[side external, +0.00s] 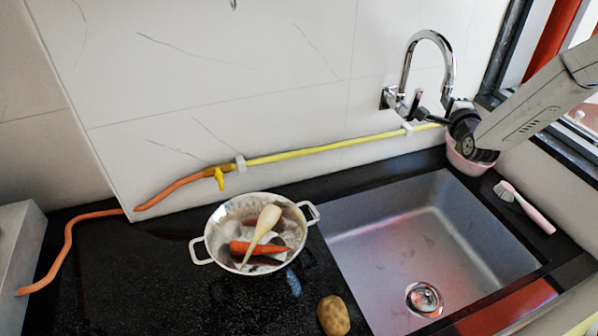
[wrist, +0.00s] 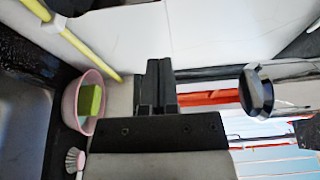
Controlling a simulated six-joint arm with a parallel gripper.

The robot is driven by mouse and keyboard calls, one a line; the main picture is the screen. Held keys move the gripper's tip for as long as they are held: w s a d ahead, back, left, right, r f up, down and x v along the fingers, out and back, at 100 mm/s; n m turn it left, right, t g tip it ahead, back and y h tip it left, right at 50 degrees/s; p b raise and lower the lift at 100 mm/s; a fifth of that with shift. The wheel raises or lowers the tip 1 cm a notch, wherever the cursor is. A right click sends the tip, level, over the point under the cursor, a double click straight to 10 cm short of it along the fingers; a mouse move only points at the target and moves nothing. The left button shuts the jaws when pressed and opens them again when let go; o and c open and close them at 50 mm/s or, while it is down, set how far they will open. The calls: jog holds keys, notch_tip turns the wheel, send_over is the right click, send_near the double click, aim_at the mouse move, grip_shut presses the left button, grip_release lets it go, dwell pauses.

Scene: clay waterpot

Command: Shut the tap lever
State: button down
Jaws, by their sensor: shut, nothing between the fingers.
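A chrome tap (side external: 406,70) with a curved spout is fixed to the tiled wall above the sink. Its base is at the left of the spout; a separate lever is hard to make out there. My gripper (side external: 424,112) is at the tap, close to its base and under the spout; I cannot tell whether it touches. In the wrist view my gripper (wrist: 159,85) is shut and empty. A dark, faceted round end with chrome behind it (wrist: 257,90), perhaps part of the tap, is right of the fingers. A yellow valve handle (side external: 219,178) sits on the wall pipe, far from my gripper.
A yellow pipe (side external: 320,147) runs along the wall behind the counter. The sink (side external: 430,240) is empty. A pink bowl (side external: 467,165) with a green item stands below my wrist, near a brush (side external: 525,207). A colander (side external: 207,240) holds vegetables; a potato (side external: 333,315) lies nearby.

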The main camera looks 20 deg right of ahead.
jog(key=v, duration=0.6)
jog(key=shift+s, duration=0.3)
jog(key=shift+a, duration=0.1)
jog(key=shift+a, duration=0.1)
jog(key=s+a+f+n+g+y, duration=0.3)
jog(key=s+n+g, duration=0.4)
jog(key=s+n, duration=0.3)
jog(key=s+a+f+n+g+y, duration=0.2)
jog(key=s+n+g, duration=0.5)
jog(key=s+n, duration=0.4)
jog(key=shift+s+a+f+n+y, duration=0.2)
jog(key=shift+a+f+n+y, duration=0.2)
jog(key=shift+a+f+n, duration=0.4)
jog(key=shift+r, duration=0.1)
